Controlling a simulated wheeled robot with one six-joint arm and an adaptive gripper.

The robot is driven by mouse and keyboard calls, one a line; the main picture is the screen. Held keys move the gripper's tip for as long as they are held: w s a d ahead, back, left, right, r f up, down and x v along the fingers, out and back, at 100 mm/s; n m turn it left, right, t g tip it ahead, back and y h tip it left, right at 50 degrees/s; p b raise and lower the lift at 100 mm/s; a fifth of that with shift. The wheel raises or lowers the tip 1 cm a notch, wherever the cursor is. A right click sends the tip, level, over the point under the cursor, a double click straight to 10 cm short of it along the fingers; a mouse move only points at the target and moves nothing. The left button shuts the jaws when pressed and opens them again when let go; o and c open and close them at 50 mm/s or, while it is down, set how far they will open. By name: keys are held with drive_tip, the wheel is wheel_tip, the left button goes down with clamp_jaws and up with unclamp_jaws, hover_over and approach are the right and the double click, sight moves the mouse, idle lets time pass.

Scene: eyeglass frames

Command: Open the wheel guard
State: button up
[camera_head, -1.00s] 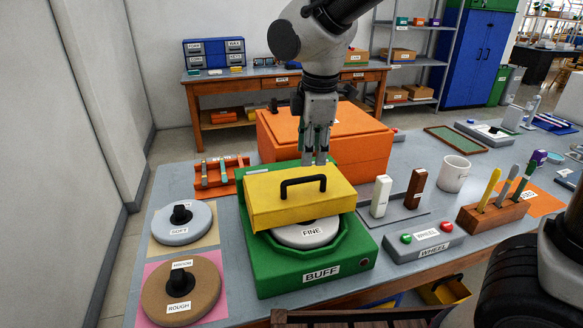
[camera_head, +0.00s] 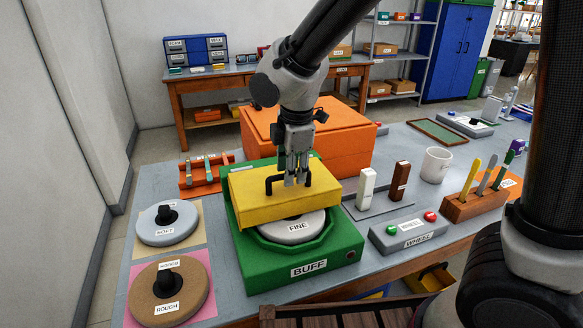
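The wheel lies in the green BUFF machine (camera_head: 345,243). The front part of the wheel is uncovered. My gripper (camera_head: 295,182) points down at the middle of the handle, and its fingers hide that part of the bar. Whether the fingers are closed on the bar cannot be told.
A large orange box (camera_head: 345,150) stands behind the machine. SOFT (camera_head: 185,230) and ROUGH (camera_head: 198,293) wheels lie to the left. A grey WHEEL switch box (camera_head: 395,236), a white block (camera_head: 366,185) and a brown block (camera_head: 399,178) stand to the right.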

clamp_jaws()
drive_tip(key=shift+r, duration=0.1)
